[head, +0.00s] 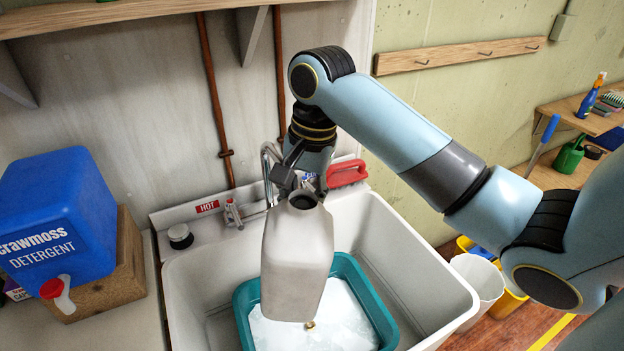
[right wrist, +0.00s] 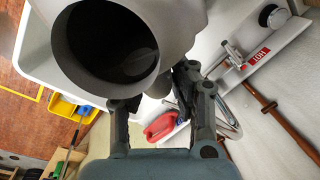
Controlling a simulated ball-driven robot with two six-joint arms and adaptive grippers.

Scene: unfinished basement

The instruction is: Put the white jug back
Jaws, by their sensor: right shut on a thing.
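The white jug (head: 298,262) hangs upright with its dark open mouth up, over the teal basin (head: 245,300) in the sink. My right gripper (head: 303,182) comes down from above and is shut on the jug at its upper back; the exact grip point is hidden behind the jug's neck. In the right wrist view the jug's round mouth (right wrist: 105,45) fills the upper left, in front of the fingers (right wrist: 158,100). My left gripper is not in view.
The white sink (head: 395,262) surrounds the basin, which holds whitish suds. A blue detergent container (head: 60,215) stands on a block at left. A white bucket (head: 480,285) is right of the sink.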

